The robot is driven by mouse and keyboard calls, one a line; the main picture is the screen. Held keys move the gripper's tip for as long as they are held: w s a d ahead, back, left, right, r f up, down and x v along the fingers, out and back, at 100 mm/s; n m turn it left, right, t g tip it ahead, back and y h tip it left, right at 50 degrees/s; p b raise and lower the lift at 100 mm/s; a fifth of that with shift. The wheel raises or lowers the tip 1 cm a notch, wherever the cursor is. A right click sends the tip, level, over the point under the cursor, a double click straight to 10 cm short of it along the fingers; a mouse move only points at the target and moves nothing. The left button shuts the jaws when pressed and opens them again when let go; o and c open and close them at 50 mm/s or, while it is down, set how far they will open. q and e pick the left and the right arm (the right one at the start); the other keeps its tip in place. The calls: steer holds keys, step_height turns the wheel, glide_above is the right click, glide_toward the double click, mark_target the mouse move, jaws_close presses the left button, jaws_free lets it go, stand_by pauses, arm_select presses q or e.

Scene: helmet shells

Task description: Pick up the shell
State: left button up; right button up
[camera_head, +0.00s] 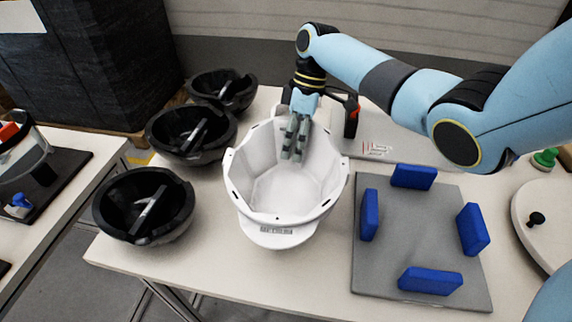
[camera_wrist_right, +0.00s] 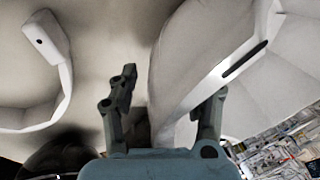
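The white helmet shell (camera_head: 275,190) lies open side up on the table, with a labelled brim facing the front. My right gripper (camera_head: 295,138) reaches down from above at the shell's far side. In the right wrist view its two fingers (camera_wrist_right: 165,105) are spread apart. A pale shell wall with a slotted rim (camera_wrist_right: 215,75) passes between or close behind them. I cannot tell whether either finger touches it. My left gripper is not in view.
Several black bowl-like shells (camera_head: 145,205) stand left of the white shell. Right of it is a grey plate (camera_head: 410,240) with several blue blocks (camera_head: 430,281). A round white stand (camera_head: 545,215) is at the far right. The table front (camera_head: 200,265) is clear.

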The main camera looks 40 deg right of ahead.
jaws_close()
steer(key=shift+r, duration=0.1)
stand_by(0.3)
